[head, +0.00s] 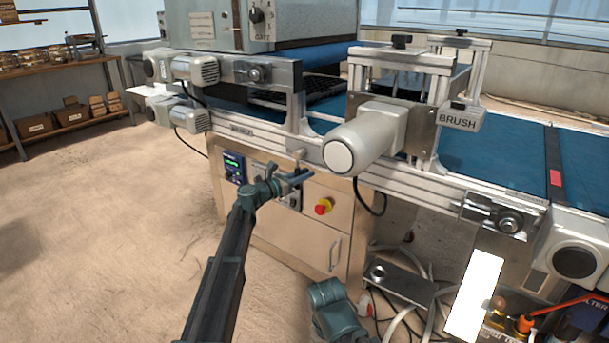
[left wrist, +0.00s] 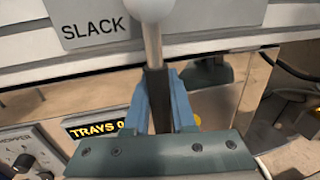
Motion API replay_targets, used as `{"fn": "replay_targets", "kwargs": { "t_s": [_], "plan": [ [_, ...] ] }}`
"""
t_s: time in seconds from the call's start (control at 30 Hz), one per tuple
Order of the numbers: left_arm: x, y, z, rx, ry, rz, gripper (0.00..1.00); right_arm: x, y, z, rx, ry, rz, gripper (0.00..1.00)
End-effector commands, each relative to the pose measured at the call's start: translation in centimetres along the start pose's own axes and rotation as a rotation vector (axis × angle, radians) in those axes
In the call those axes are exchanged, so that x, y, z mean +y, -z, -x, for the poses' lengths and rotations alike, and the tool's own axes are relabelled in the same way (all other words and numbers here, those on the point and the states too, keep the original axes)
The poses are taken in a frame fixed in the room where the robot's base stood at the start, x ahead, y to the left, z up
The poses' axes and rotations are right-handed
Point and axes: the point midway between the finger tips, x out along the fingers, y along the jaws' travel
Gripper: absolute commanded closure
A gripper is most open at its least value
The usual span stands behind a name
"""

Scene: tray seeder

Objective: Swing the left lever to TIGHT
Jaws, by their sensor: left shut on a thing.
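The left lever shows in the left wrist view as a pale ball knob (left wrist: 151,8) on a thin metal shaft (left wrist: 153,45) with a black lower part. The knob stands in front of a grey plate (left wrist: 90,22) reading SLACK, at the right of the word. My left gripper (left wrist: 160,105) is shut on the black lower part, with one blue finger on each side. In the head view my left gripper (head: 301,177) is at the machine's front, below the rail. The lever is small there and largely hidden by the gripper. No TIGHT mark is readable.
A red and yellow stop button (head: 323,206) sits right of my left gripper on the cabinet (head: 305,235). A display panel (head: 234,167) is to its left. The large brush motor (head: 350,150) juts out at upper right. The floor at left is clear.

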Motion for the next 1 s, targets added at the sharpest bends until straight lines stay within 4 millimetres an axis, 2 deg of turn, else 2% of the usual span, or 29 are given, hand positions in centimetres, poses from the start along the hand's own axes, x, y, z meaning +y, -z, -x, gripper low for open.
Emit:
{"fn": "replay_targets", "kwargs": {
  "t_s": [0.27, 0.57, 0.87, 0.9, 1.0],
  "plan": [
    [0.0, 0.0, 0.0, -0.001, 0.000, 0.004, 1.00, 0.0, 0.0, 0.0, 0.000, 0.000, 0.000, 1.00],
    [-1.9, -0.3, -0.3, -0.045, 0.000, 0.223, 1.00, -0.1, 0.0, -0.7, 0.000, 0.000, -0.002, 1.00],
    [-1.9, -0.4, -0.3, -0.048, 0.000, 0.245, 1.00, -0.1, 0.0, -0.7, 0.000, 0.000, -0.002, 1.00],
    [-1.9, -0.4, -0.3, -0.048, 0.000, 0.245, 0.75, -0.1, 0.0, -0.7, 0.000, 0.000, -0.002, 1.00],
    [-1.9, -0.4, -0.3, -0.048, 0.000, 0.244, 0.57, -0.1, 0.0, -0.7, 0.000, 0.000, -0.002, 1.00]
  ]
}}
